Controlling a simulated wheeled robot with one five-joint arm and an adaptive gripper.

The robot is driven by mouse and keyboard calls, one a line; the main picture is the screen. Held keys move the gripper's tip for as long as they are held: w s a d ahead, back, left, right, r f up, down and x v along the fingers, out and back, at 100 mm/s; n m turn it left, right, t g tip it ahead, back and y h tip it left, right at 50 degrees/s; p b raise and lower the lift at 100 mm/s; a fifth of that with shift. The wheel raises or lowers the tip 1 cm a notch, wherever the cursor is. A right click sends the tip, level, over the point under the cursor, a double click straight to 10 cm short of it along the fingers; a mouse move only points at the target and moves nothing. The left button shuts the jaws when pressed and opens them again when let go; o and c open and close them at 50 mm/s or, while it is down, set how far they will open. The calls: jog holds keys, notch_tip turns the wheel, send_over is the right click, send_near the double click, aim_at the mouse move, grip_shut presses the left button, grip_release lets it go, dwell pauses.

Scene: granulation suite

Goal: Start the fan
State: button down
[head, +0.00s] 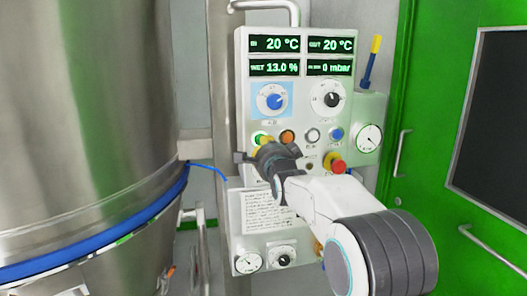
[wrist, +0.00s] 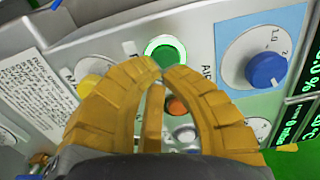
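The control panel (head: 312,105) is a light grey box on the wall with displays, knobs and buttons. A green button (wrist: 167,55) with a bright ring shows just beyond my fingertips in the wrist view. It also shows in the head view (head: 259,136), partly behind my gripper. My gripper (wrist: 161,66) has yellow fingers that curve together, tips meeting at the green button's lower edge, with nothing held. I cannot tell whether they touch it. In the head view my gripper (head: 266,145) is at the panel's left side, largely hidden by my wrist.
A blue knob (wrist: 266,69) and an orange button (wrist: 177,106) are close to my fingers. A yellow button (wrist: 90,86) is left. A red mushroom button (head: 337,167) sits lower right on the panel. The large steel vessel (head: 85,110) stands left, the green door (head: 425,130) right.

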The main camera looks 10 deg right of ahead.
jog(key=s+b, duration=0.2)
jog(key=s, duration=0.8)
jog(key=shift+s, duration=0.2)
dwell(0.5)
